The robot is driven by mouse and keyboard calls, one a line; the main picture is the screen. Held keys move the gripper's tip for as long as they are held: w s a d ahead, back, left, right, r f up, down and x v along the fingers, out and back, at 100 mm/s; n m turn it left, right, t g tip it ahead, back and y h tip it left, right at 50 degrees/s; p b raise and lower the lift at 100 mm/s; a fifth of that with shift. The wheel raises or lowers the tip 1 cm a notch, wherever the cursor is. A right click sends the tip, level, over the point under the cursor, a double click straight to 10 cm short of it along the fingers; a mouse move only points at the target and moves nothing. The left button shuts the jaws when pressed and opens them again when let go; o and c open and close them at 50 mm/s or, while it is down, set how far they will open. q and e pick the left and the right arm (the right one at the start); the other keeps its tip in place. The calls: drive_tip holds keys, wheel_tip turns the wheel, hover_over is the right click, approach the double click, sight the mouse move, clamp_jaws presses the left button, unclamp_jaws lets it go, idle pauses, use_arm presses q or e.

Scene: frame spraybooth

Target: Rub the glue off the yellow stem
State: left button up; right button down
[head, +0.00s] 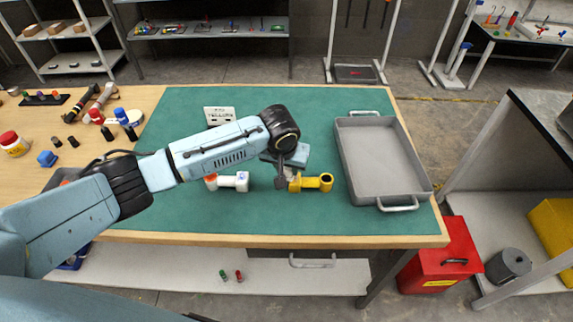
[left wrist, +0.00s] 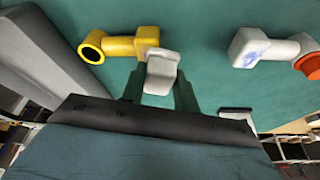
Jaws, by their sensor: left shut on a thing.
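The yellow stem (head: 318,182) lies on the green mat, with a dark round opening at one end; it also shows in the left wrist view (left wrist: 112,46). My left gripper (head: 287,179) is shut on a pale grey block (left wrist: 161,73). The block is at the yellow stem's end away from the dark opening and overlaps it in the left wrist view; I cannot tell whether they touch. No glue can be made out on the yellow stem; the block hides part of that end. A white stem (head: 232,181) with an orange end and a blue smudge lies to the left.
A large grey tray (head: 423,184) stands on the mat's right side. A card (head: 219,114) reading "YELLOW" stands behind my arm. Bottles and tools lie on the wooden tabletop at left. The mat's front strip is clear.

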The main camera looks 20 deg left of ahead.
use_arm(q)
drive_tip(key=shift+f, duration=0.7)
drive_tip(key=shift+w+d+r, duration=0.1)
drive_tip(key=shift+w+d, duration=0.2)
drive_tip(key=shift+d, duration=0.65)
drive_tip(key=shift+w+d, duration=0.25)
drive_tip(key=shift+d, duration=0.7)
drive_tip(key=shift+p, duration=0.4)
drive_tip(key=shift+s+a+p, duration=0.2)
drive_tip(key=shift+a+p, duration=0.35)
drive_tip(key=shift+s+a+p, duration=0.15)
drive_tip(key=shift+a+p, duration=0.35)
drive_tip(key=shift+p, duration=0.05)
drive_tip(key=shift+s+a+p, duration=0.25)
drive_tip(key=shift+a+p, duration=0.4)
drive_tip(key=shift+a, duration=0.3)
